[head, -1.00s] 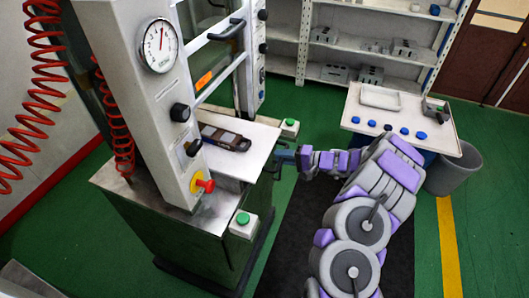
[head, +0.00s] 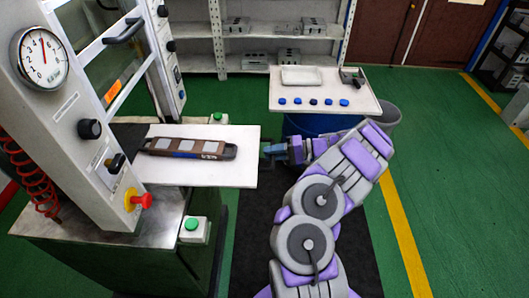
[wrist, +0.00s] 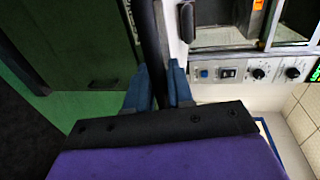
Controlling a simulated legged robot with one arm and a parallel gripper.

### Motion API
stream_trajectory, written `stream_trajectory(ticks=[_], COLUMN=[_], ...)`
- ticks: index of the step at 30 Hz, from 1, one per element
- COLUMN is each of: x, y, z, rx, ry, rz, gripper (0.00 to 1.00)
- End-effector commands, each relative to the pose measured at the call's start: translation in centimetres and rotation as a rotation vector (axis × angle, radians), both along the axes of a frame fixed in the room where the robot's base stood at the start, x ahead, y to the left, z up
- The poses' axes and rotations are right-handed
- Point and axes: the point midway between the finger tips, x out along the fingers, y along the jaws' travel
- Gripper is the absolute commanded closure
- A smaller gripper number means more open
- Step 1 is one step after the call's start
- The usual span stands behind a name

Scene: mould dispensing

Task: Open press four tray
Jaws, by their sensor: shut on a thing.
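The press tray (head: 215,175) is a flat white plate that sticks out to the right from the press (head: 75,110). A long brown mould (head: 188,148) with grey patches lies on it, fully in view. My gripper (head: 271,149) is at the tray's right edge. In the wrist view my gripper's blue fingers (wrist: 158,82) are closed around a dark bar (wrist: 150,35), which looks like the tray handle. The handle is hardly visible in the head view.
Green buttons (head: 193,226) sit on boxes beside the tray. A red knob (head: 144,200) juts from the press column. A side table (head: 325,98) with several blue caps stands behind my arm, next to a grey bin (head: 385,115). Open green floor lies to the right.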

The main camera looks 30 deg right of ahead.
Motion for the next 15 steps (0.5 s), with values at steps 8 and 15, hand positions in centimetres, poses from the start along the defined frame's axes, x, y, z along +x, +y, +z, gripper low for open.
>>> stream_trajectory(ticks=[8,15], x=[-0.16,-0.14], y=[-0.23,-0.24], z=[-0.02,0.00], rx=[0.001,0.000], ry=[0.001,0.000], rz=[0.000,0.000], gripper=[1.00,0.69])
